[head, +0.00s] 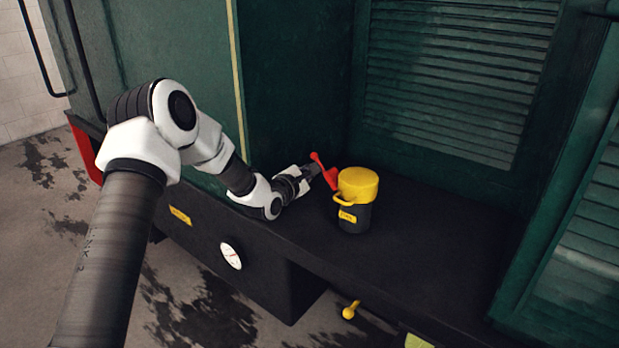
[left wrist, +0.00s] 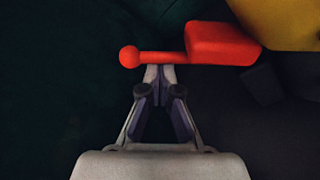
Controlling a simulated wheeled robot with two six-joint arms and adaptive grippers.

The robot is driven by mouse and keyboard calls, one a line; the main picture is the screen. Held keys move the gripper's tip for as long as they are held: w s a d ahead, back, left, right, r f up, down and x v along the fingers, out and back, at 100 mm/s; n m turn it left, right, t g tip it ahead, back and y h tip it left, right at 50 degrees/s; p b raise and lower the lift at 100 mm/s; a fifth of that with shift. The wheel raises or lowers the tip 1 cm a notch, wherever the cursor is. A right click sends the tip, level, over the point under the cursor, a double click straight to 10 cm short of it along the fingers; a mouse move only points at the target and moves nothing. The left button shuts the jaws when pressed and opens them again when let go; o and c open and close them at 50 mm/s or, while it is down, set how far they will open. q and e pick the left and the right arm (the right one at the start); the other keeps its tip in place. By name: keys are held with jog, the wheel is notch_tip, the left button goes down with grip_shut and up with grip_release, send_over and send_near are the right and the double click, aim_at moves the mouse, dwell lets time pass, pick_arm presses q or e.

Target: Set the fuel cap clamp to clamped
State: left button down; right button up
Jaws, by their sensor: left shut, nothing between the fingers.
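The fuel cap is a yellow lid (head: 358,184) on a dark cylinder (head: 354,217) on the black ledge. The red clamp lever (head: 330,177) is at the cap's left side, its ball end up and to the left. In the left wrist view the red lever (left wrist: 222,43) runs left to its ball end, beside the yellow cap (left wrist: 285,22). My left gripper (head: 316,168) is shut and empty. In the left wrist view its fingertips (left wrist: 160,72) are at the lever's thin rod; I cannot tell whether they touch it. My right gripper is not in view.
The black ledge (head: 420,250) is clear to the right of the cap. Green walls with louvres (head: 450,80) stand close behind and at the right.

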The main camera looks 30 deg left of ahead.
pick_arm(q)
jog(key=d+r+m+b, duration=0.1)
jog(key=m, duration=0.1)
jog(key=d+r+m+b, duration=0.1)
jog(key=d+m+b, duration=0.1)
jog(key=d+r+m+b, duration=0.1)
jog(key=d+m, duration=0.1)
jog(key=shift+s+m+t, duration=0.2)
jog(key=shift+m+t, duration=0.2)
dwell(0.7)
